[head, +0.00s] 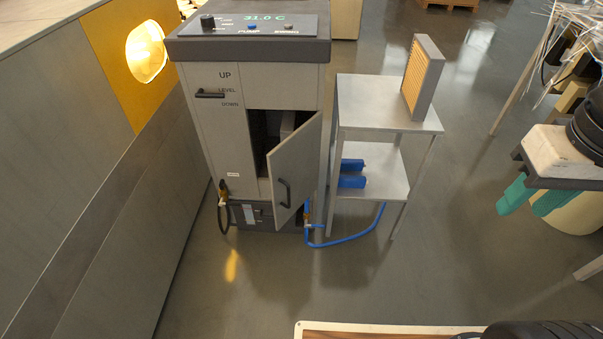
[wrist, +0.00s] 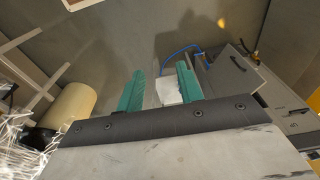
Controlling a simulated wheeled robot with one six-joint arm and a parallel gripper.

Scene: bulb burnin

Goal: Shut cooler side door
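The grey cooler (head: 225,145) stands upright at centre left in the head view. Its side door (head: 297,165) is ajar, swung outward, seemingly from its right edge, with a black handle (head: 285,192). The dark interior shows above and left of it. In the wrist view the cooler is at right, with a grey panel (wrist: 232,75) bearing a dark handle. My gripper (head: 524,203) is at far right in the head view, well away from the door. Its teal fingers are apart in the wrist view (wrist: 161,88). A pale object or surface shows between them; whether it is touched cannot be told.
A blue hose (head: 350,239) lies on the floor. A grey wall (head: 60,140) borders the left. Open floor lies in front.

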